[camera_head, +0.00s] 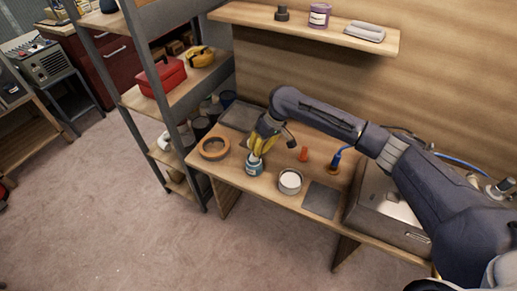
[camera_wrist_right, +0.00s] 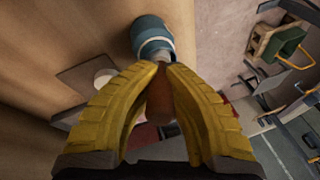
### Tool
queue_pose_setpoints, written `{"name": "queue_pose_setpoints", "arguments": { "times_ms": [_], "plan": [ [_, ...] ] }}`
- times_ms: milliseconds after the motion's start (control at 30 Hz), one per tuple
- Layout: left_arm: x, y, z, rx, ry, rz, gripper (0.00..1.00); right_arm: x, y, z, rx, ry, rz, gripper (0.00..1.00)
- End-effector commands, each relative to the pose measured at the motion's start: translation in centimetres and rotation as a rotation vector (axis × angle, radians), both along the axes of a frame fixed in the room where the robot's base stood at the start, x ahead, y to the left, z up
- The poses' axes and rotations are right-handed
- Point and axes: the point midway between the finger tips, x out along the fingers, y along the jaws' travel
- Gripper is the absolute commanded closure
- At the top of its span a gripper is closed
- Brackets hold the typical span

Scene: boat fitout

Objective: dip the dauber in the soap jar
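My right gripper (camera_head: 257,153) reaches down from the right over the workbench, its yellow fingers just above a small blue jar (camera_head: 254,168). In the right wrist view, the fingers (camera_wrist_right: 166,68) are closed around a brown, round-ended handle (camera_wrist_right: 161,103), which looks like the dauber's. The blue jar (camera_wrist_right: 152,36) shows right past the fingertips there. The fingers hide the dauber's far end, so I cannot tell whether it touches or enters the jar. A wider pot with a white top (camera_head: 290,180) stands to the right of the jar. My left gripper is not in view.
A wooden ring (camera_head: 214,148) lies left of the jar. An orange piece (camera_head: 304,154), a blue-handled tool (camera_head: 336,160), a grey mat (camera_head: 322,199) and a metal box (camera_head: 385,213) lie to the right. A shelf rack (camera_head: 160,110) stands close on the left.

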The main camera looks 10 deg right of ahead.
Motion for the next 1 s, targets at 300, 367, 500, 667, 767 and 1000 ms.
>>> {"name": "queue_pose_setpoints", "arguments": {
  "times_ms": [300, 367, 500, 667, 767, 1000],
  "plan": [
    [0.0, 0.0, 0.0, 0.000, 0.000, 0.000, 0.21, 0.1, 0.0, 2.2, 0.001, -0.003, 0.000, 1.00],
    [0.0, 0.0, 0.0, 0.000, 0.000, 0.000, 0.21, 0.1, 0.0, 2.6, 0.002, -0.003, 0.000, 1.00],
    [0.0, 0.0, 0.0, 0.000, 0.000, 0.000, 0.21, 0.1, 0.0, 3.5, 0.000, -0.002, 0.000, 1.00],
    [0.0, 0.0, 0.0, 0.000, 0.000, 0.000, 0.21, 0.1, 0.0, 4.6, 0.000, -0.002, 0.000, 1.00],
    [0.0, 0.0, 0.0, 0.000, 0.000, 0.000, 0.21, 0.1, 0.0, 5.3, 0.001, -0.004, 0.001, 1.00],
    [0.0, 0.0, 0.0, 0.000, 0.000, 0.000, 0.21, 0.1, 0.0, 6.6, 0.001, -0.002, -0.001, 1.00]
  ]
}}
